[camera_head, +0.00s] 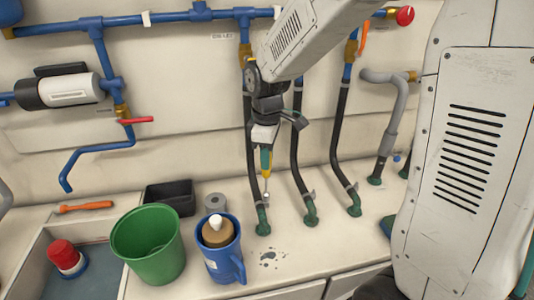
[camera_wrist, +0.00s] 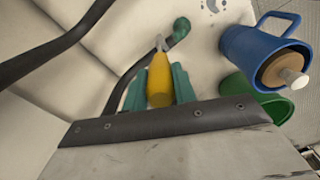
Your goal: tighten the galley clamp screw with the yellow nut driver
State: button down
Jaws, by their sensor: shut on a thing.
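My gripper (camera_head: 265,146) is shut on the yellow nut driver (camera_head: 266,160), which points down with its shaft below the fingers. In the wrist view the yellow handle (camera_wrist: 160,82) sits between the two green fingers, and its metal shaft reaches toward a green hose fitting (camera_wrist: 181,28). The leftmost black hose (camera_head: 249,130), under a small label that seems to read GALLEY (camera_head: 222,36), runs down behind the driver to a green fitting (camera_head: 263,226). The driver's tip is close to the lower end of this hose. I cannot tell whether it touches the clamp screw, which is not clear.
Other black hoses (camera_head: 297,140) with clamps and green fittings stand to the right. A blue mug (camera_head: 222,265) holding a brown, white-topped thing, a green bucket (camera_head: 150,260), a black tray (camera_head: 168,197) and a grey roll (camera_head: 215,202) stand left. An orange-handled tool (camera_head: 86,207) lies farther left.

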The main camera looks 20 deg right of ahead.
jog(key=shift+f, duration=0.15)
jog(key=m, duration=0.4)
jog(key=shift+m, duration=1.5)
jog(key=m, duration=0.7)
